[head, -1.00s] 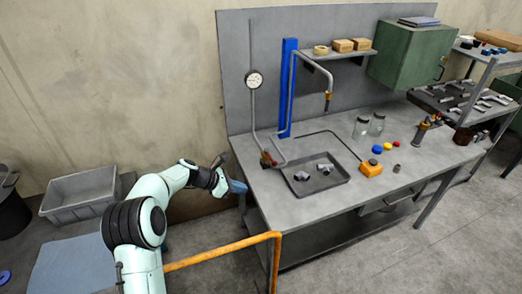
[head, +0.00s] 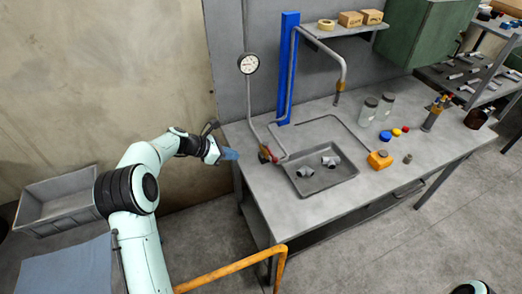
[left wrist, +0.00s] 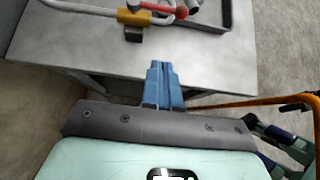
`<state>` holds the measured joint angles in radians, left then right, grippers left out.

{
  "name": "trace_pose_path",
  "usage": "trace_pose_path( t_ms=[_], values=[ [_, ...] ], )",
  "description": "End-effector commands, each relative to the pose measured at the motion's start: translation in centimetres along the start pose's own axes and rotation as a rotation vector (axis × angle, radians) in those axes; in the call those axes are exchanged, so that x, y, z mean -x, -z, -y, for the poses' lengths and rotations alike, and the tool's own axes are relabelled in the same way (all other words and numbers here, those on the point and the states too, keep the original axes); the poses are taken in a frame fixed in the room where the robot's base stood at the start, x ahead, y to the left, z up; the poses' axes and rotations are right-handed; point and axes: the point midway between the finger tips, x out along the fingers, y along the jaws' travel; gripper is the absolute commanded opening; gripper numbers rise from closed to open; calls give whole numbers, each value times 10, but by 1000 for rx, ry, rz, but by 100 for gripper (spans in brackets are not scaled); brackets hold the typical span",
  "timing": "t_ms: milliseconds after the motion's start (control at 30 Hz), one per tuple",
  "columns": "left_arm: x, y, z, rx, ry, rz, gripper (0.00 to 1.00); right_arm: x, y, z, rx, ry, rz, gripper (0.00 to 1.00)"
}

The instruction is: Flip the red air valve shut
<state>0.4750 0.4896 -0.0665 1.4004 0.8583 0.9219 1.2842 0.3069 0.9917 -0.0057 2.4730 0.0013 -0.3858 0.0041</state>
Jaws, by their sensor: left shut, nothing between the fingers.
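The red air valve (head: 265,154) sits on the grey pipe at the left end of the workbench, below the pressure gauge (head: 248,64). In the left wrist view its red lever (left wrist: 146,8) lies near the top edge, by a yellow-orange fitting (left wrist: 133,18), partly cut off. My left gripper (head: 231,154) is just left of the bench's left edge, apart from the valve and pointing toward it. In the left wrist view its blue fingers (left wrist: 162,72) are together, with nothing between them. My right gripper is not in view.
A tray (head: 325,182) with metal fittings lies right of the valve. A yellow-orange block (head: 380,160), jars (head: 369,112) and colored caps stand farther right. A grey bin (head: 58,196) stands left on the floor.

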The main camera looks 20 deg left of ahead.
Motion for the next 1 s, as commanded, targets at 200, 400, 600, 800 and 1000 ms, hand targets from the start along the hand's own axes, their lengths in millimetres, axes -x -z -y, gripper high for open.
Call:
trace_pose_path(
  t_ms=[200,400,600,800,1000],
  values=[
    [0,0,0,0,0,0,0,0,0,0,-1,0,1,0],
    [-5,0,0,0,1,0,0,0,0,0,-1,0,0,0],
    [-35,0,1,1,4,0,0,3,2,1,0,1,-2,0],
    [-79,-1,1,1,5,1,0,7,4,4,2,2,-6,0],
    [-110,-16,-1,-4,0,3,0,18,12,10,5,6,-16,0]
  ],
)
